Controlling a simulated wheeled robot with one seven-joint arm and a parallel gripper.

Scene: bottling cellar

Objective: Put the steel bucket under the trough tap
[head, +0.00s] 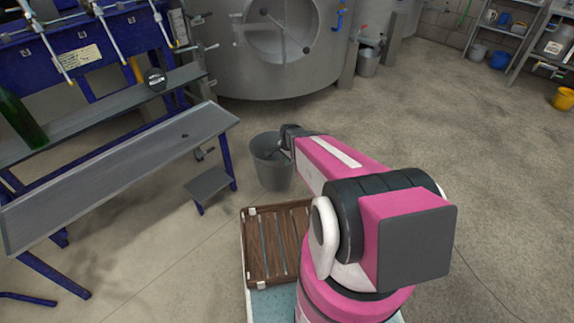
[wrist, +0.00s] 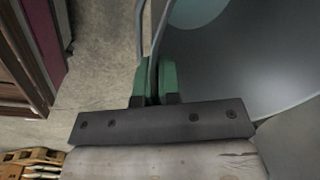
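The grey steel bucket (head: 271,168) is upright at the right of the trough, its mouth open upward. I cannot tell whether its base touches the floor. My gripper (head: 287,146) is at the bucket's right side. In the wrist view, the green finger pads of my gripper (wrist: 153,84) are close together on a thin metal part at the bucket's edge; the bucket (wrist: 235,65) fills the right side. The long grey trough (head: 125,165) slopes across the left. Its small tap (head: 203,153) hangs under its right end, left of the bucket.
A low grey step (head: 208,184) stands below the tap, close left of the bucket. A slatted wooden tray (head: 250,245) lies in front. A large steel tank (head: 275,75) and another bucket (head: 368,65) stand behind. Floor at right is clear.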

